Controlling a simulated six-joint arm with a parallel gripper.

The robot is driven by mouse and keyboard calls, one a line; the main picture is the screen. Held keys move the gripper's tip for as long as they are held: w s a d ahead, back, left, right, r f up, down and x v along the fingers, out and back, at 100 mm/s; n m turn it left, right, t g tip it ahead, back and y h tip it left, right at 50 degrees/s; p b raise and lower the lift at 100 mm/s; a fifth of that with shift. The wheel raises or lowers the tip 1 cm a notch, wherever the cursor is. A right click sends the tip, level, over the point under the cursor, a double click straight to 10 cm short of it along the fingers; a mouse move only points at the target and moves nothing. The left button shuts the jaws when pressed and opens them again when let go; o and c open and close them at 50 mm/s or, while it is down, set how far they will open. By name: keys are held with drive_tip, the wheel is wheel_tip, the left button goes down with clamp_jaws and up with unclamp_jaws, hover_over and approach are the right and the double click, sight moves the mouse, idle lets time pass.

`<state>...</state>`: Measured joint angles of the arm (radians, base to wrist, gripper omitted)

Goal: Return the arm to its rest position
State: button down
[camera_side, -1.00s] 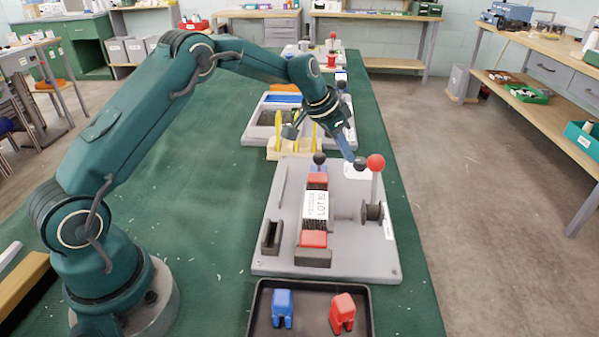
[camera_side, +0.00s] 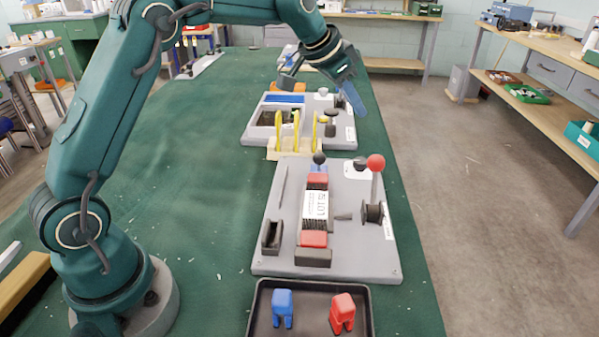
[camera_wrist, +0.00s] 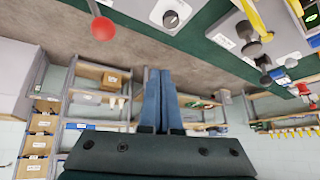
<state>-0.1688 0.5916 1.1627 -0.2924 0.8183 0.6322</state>
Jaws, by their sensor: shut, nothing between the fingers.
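My gripper (camera_side: 356,98) is shut and empty. In the side view it hangs in the air above the right side of the further grey board, its blue fingers angled down to the right. In the wrist view the two blue fingers of my gripper (camera_wrist: 161,90) lie side by side. No thread or tool shows between them. My arm reaches high over the green table, its elbow partly cut off by the top of the picture.
The nearer grey board (camera_side: 366,248) holds a labelled red-ended block (camera_side: 316,205) and a red-ball lever (camera_side: 376,162), also seen in the wrist view (camera_wrist: 103,28). Yellow-handled tools (camera_side: 296,128) stand in a rack behind it. A black tray (camera_side: 312,318) holds blue and red pieces.

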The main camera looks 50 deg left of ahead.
drive_tip(key=s+d+r+t, duration=0.15)
drive_tip(key=s+r, duration=0.25)
drive_tip(key=s, duration=0.4)
drive_tip(key=s+d+r+g, duration=0.1)
drive_tip(key=s+d+r, duration=0.25)
drive_tip(key=s, duration=0.35)
drive_tip(key=s+f+n+g, duration=0.1)
drive_tip(key=s+f, duration=0.3)
drive_tip(key=s, duration=0.4)
drive_tip(key=s+a+f+n+g+y, duration=0.1)
drive_tip(key=s+f+n, duration=0.1)
drive_tip(key=s+f, duration=0.3)
drive_tip(key=s, duration=0.3)
drive_tip(key=shift+a+f+n, duration=0.25)
drive_tip(key=shift+n, duration=0.15)
drive_tip(key=shift+w, duration=0.1)
